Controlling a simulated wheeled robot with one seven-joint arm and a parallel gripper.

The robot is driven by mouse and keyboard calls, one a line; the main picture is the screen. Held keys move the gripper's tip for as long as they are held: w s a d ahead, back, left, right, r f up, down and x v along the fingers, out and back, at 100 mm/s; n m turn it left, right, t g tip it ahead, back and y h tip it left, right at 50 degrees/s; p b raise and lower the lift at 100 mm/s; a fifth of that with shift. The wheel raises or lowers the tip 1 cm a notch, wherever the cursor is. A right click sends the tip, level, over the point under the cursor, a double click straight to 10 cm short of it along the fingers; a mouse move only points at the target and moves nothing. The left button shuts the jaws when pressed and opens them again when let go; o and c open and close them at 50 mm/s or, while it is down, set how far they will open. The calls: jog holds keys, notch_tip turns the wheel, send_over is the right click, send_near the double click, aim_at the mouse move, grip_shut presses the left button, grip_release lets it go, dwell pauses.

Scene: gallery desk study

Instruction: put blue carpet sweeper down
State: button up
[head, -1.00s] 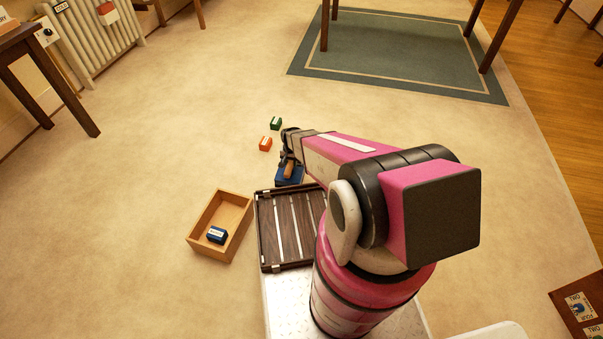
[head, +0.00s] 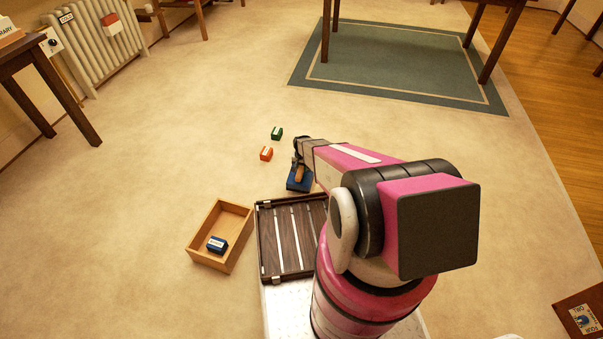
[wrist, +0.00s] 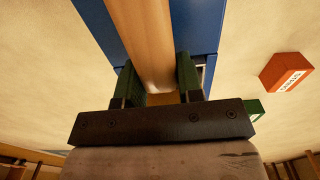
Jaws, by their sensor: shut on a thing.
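The blue carpet sweeper (head: 298,183) has a flat blue body and a wooden handle (head: 300,172). It is in front of my arm, just beyond the dark slatted tray. In the wrist view the sweeper's blue body (wrist: 204,25) shows behind the wooden handle (wrist: 148,40). My gripper (wrist: 161,80) is shut on the handle, with one finger on each side. In the head view my gripper (head: 298,160) is partly hidden by the arm. I cannot tell whether the sweeper touches the carpet.
An orange block (head: 266,154) and a green block (head: 277,133) lie on the carpet to the left. A wooden box (head: 240,219) holds a blue block (head: 217,244). The dark slatted tray (head: 264,232) is on my base. Open carpet lies beyond.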

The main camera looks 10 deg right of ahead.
jog(key=shift+f, duration=1.95)
jog(key=shift+f, duration=0.15)
jog(key=o, duration=0.9)
notch_tip(320, 180, up, 12)
jog(key=shift+s, duration=0.1)
jog(key=s+r+n, duration=0.1)
jog(key=s+r, duration=0.7)
jog(key=r, duration=0.3)
jog(key=s+r+n, duration=0.2)
jog(key=s+r, duration=0.6)
jog(key=r, duration=0.4)
jog(key=s+r+n, duration=0.1)
jog(key=s+r, duration=0.7)
jog(key=r, duration=0.3)
jog(key=shift+s+d+r+n, duration=0.3)
jog(key=shift+s+r, duration=0.05)
jog(key=shift+r, duration=0.05)
